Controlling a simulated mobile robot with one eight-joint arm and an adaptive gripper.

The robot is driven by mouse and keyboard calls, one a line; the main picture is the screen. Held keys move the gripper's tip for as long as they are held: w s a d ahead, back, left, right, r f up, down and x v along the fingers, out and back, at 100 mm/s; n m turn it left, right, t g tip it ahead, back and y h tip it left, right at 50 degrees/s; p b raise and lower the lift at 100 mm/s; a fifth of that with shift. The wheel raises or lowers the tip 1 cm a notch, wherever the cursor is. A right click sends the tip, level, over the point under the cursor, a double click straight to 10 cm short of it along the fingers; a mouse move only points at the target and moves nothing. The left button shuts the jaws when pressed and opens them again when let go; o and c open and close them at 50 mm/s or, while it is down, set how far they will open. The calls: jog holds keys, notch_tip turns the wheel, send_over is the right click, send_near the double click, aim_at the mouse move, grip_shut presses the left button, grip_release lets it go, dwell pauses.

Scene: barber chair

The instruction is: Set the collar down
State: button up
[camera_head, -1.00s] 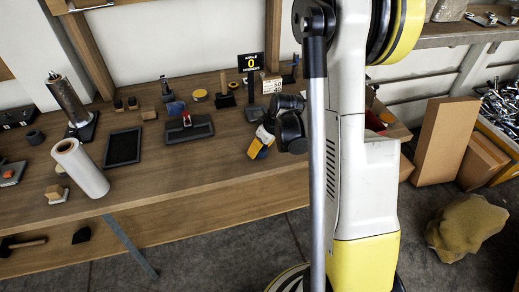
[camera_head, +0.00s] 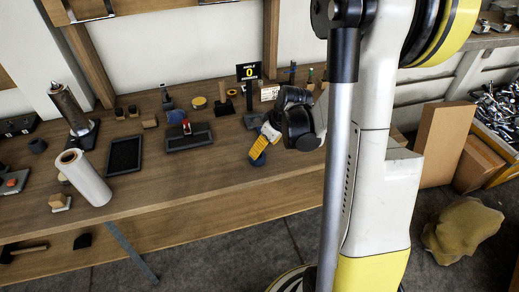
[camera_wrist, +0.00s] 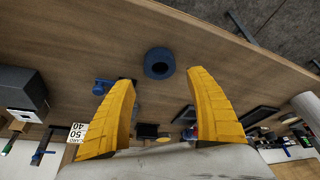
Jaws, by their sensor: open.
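The collar is a dark blue ring (camera_wrist: 159,62) resting on the wooden bench top in the wrist view, its dark hole facing the camera. It shows beyond and between my fingertips, apart from both. In the head view the collar (camera_head: 257,159) is a small blue shape near the bench's front edge, partly hidden by my yellow fingers. My gripper (camera_wrist: 160,79) has its two yellow fingers spread wide with nothing between them. In the head view my gripper (camera_head: 264,143) is just above and beside the collar.
The wooden bench (camera_head: 215,180) is clear left of the collar, towards a white roll (camera_head: 84,178). A dark tray (camera_head: 189,138) and a black framed pad (camera_head: 123,154) lie farther back. A black sign (camera_head: 249,71) stands behind. The bench's front edge is close to the collar.

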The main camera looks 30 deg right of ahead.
jog(key=s+a+r+m+p, duration=0.1)
jog(key=s+a+r, duration=0.25)
jog(key=r, duration=0.35)
jog(key=s+a+r, duration=0.2)
jog(key=a+r, duration=0.3)
jog(key=r, duration=0.1)
jog(key=s+a+r+m+t+h, duration=0.1)
jog(key=s+a+r+t, duration=0.1)
jog(key=s+a+r, duration=0.4)
jog(key=s+a, duration=0.2)
jog(key=s, duration=0.1)
jog(key=shift+s+a+m+t, duration=0.15)
jog(key=shift+a+m+t, duration=0.1)
jog(key=shift+m+t, duration=0.15)
